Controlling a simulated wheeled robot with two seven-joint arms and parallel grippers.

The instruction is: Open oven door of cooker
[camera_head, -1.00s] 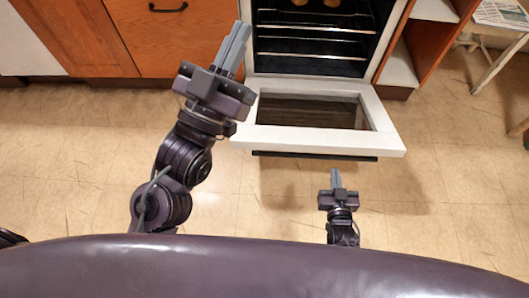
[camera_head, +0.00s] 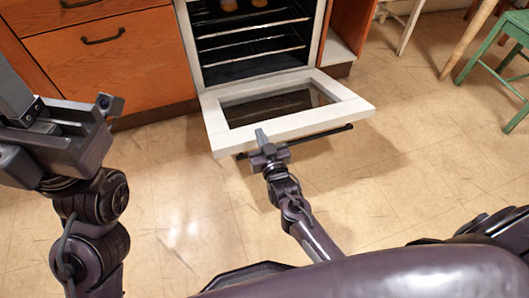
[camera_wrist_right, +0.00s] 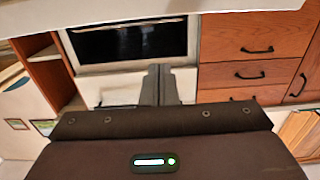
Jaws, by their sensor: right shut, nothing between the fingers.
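The cooker's oven door (camera_head: 357,107) is folded down at the front of the oven (camera_head: 250,45), a white frame around a dark window. Its dark bar handle (camera_head: 325,134) runs along the outer edge. My right gripper (camera_head: 261,136) is shut and empty, its tips by the left part of the handle; I cannot tell whether they touch. In the right wrist view its fingers (camera_wrist_right: 160,84) are together, below a white edge and before a dark panel (camera_wrist_right: 130,40) in a pale frame. My left gripper (camera_head: 12,95) is large at the left edge, away from the door; its jaws are partly cut off.
Wooden drawers (camera_head: 105,55) with dark handles stand left of the oven. A green stool (camera_head: 490,62) stands at the right. The tiled floor (camera_head: 420,140) right of the door is clear. Wire racks (camera_head: 250,32) show inside the oven.

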